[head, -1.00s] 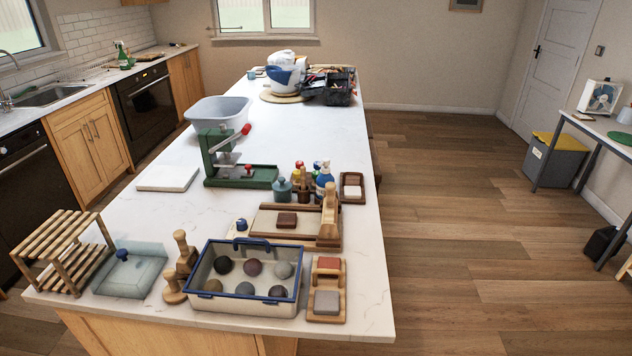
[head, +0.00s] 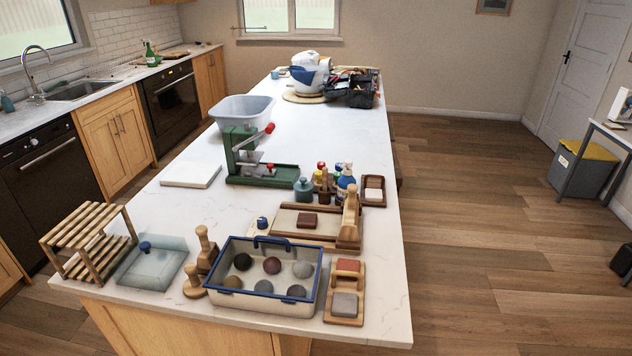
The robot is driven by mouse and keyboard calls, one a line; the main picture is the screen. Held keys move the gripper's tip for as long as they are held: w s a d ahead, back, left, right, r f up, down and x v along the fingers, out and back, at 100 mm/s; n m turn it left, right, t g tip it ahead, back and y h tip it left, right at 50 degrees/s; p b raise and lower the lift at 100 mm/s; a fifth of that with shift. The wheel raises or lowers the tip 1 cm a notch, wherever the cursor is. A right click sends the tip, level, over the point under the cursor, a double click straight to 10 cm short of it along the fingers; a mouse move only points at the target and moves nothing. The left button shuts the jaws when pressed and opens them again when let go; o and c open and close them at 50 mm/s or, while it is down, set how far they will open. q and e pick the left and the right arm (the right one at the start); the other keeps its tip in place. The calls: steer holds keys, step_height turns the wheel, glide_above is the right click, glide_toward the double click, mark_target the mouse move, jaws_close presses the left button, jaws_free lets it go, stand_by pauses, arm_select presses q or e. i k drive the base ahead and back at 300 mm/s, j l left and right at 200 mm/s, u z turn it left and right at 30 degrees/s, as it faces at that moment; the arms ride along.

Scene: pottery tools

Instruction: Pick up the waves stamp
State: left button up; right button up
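Two wooden-handled stamps stand side by side on the near part of the white island, left of the clay bin. The back one (head: 206,248) has a block-like base, and the front one (head: 194,283) has a rounder base. Their undersides face the counter, so I cannot tell which carries waves. Another upright wooden piece (head: 350,215) stands at the right end of a wooden board; I cannot tell what it is. Neither of my grippers is in view.
A blue-rimmed bin (head: 262,301) with several clay balls stands right of the stamps. A glassy lidded box (head: 150,266) and slatted wooden rack (head: 88,243) are to their left. A green press (head: 245,165) stands behind.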

mark_target(337, 175)
steer(key=i+l+u, duration=0.1)
steer(key=u, duration=0.35)
steer(key=l+u, duration=0.3)
steer(key=u, duration=0.15)
steer(key=l+u, duration=0.25)
steer(key=u, duration=0.2)
steer(key=l+u, duration=0.25)
steer(key=u, duration=0.2)
steer(key=i, duration=0.05)
